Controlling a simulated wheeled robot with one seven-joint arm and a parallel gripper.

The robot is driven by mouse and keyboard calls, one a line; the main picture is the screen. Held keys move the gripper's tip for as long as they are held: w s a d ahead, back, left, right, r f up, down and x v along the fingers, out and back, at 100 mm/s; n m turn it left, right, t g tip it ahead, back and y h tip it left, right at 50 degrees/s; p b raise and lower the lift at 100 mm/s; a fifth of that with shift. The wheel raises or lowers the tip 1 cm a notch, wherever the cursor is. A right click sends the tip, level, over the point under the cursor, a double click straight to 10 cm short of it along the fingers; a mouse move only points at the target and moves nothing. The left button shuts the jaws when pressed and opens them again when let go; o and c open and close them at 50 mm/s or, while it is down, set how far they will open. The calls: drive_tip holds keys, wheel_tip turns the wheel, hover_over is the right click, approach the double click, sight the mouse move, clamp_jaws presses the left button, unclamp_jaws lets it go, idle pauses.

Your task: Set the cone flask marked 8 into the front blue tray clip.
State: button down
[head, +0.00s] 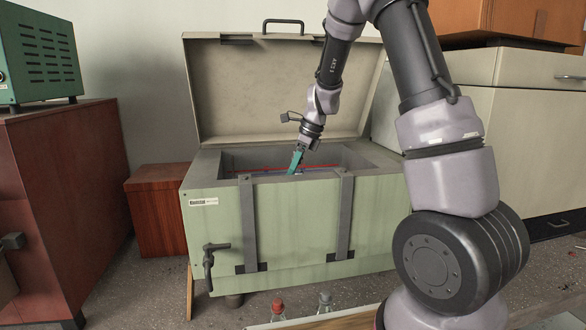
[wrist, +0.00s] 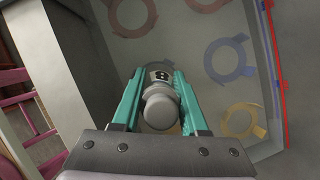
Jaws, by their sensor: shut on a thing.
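My gripper (wrist: 157,78) has teal fingers shut on a flask with a grey rounded stopper (wrist: 161,107) and a dark label marked 8 (wrist: 159,75). In the head view my gripper (head: 296,161) reaches down into the open chest; the flask is hidden there. In the wrist view a blue ring-shaped clip (wrist: 210,58) lies on the grey tray floor, right of and beyond the flask. The flask is apart from it. The flask's lower body is mostly hidden by its stopper and the fingers.
A yellow clip (wrist: 226,122) lies nearer on the right, a reddish one (wrist: 207,8) at the top, and an orange-brown one (wrist: 130,34) at upper left. A red rail (wrist: 276,75) edges the tray. The green chest (head: 295,215) has walls around my gripper and a raised lid (head: 265,85).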

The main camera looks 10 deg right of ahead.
drive_tip(key=shift+f, duration=0.2)
unclamp_jaws()
idle(0.5)
drive_tip(key=shift+r, duration=0.1)
drive_tip(key=shift+r, duration=4.4)
